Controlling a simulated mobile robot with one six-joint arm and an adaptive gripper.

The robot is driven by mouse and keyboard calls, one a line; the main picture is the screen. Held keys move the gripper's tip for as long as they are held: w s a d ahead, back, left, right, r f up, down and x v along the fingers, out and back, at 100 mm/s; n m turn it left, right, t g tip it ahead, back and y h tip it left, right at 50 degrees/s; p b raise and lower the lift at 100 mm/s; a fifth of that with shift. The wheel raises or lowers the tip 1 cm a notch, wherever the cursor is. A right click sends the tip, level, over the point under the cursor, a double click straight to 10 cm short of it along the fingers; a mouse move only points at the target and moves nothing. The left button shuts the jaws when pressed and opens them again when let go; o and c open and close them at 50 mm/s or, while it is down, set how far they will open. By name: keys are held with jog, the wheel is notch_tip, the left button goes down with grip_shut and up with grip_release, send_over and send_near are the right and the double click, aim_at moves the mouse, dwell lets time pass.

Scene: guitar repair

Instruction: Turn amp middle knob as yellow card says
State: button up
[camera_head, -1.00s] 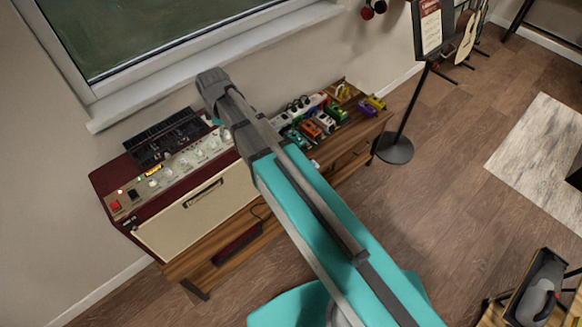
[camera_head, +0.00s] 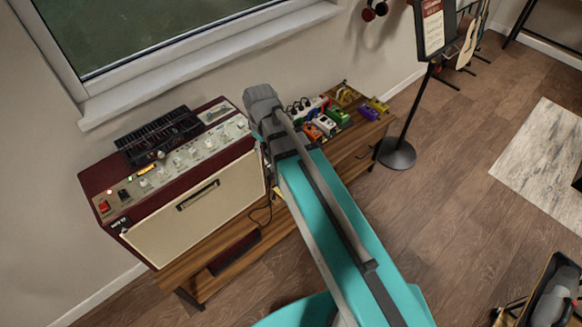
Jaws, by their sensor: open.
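The amp (camera_head: 215,195) is dark red with a cream front and stands on a wooden bench below the window. Its sloped top panel carries a row of several pale knobs; a knob near the middle of the row (camera_head: 177,161) is visible, but its pointer is too small to read. A small yellow strip (camera_head: 147,168) shows at the panel's left part; I cannot tell whether it is the yellow card. My arm's grey joint stands just right of the amp. My gripper is not visible, perhaps hidden behind my arm.
A black slatted object (camera_head: 158,137) lies on the amp's top. Several coloured pedals (camera_head: 325,122) sit on the bench (camera_head: 190,268) right of my arm. A music stand (camera_head: 398,150) stands further right.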

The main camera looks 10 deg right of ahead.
jog(key=s+d+f+m+b, duration=0.4)
jog(key=d+f+m, duration=0.1)
jog(key=d, duration=0.2)
jog(key=shift+s, duration=0.3)
jog(key=shift+d, duration=0.1)
jog(key=s+d+m, duration=0.2)
jog(key=shift+s+d+m, duration=0.15)
jog(key=shift+d+m, duration=0.15)
jog(key=shift+d, duration=0.1)
jog(key=shift+r, duration=0.1)
dwell(2.4)
